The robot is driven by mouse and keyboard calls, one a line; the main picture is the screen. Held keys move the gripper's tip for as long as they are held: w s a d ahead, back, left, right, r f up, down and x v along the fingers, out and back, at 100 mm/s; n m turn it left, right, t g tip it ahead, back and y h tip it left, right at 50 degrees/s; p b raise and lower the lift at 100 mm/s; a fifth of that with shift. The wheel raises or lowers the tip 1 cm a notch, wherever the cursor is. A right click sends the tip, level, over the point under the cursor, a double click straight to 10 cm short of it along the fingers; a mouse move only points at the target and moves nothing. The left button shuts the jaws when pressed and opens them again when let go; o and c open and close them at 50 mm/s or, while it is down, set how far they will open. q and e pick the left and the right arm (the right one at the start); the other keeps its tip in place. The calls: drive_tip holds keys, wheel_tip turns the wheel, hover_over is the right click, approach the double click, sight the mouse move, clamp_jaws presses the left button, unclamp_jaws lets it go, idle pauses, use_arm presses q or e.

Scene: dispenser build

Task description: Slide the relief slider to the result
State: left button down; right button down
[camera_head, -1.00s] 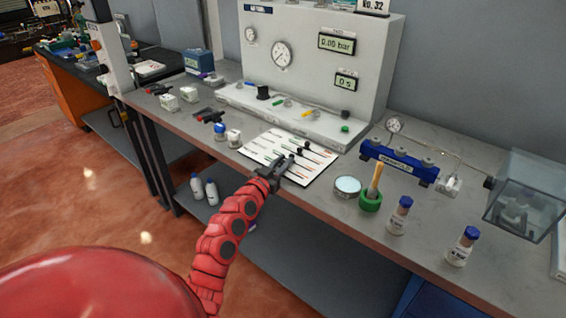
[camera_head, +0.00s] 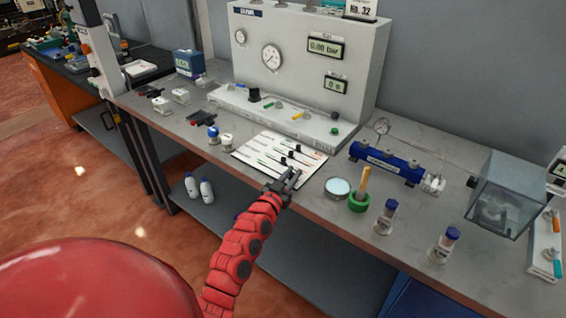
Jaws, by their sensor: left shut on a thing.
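The white slider board (camera_head: 262,143) lies flat on the bench, with several slots in rows and small dark knobs. Dark knobs (camera_head: 284,161) show on its rows, and their labels are too small to read. My left gripper (camera_head: 290,178) is at the board's front edge, toward its right corner. It is shut on a slider knob of the front row, which its fingers hide. I cannot read whether this is the relief slider. My right gripper is not in view.
A grey test panel (camera_head: 300,75) with gauges and displays reading 0.00 bar and 0 s stands behind the board. A round dish (camera_head: 338,188), a green holder (camera_head: 359,203) and capped bottles (camera_head: 387,217) stand to the right. Small blue and white containers (camera_head: 227,142) stand to the left.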

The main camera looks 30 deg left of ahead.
use_arm(q)
drive_tip(key=shift+d, duration=0.1)
drive_tip(key=c, duration=0.8)
unclamp_jaws()
drive_tip(key=shift+d, duration=0.15)
drive_tip(key=shift+o, duration=0.2)
drive_tip(key=shift+s, duration=0.2)
drive_tip(key=s+d+b, duration=0.1)
drive_tip(key=s+b, duration=0.1)
drive_tip(key=s, duration=1.5)
drive_tip(key=shift+d+b, duration=0.15)
drive_tip(key=shift+b, duration=0.15)
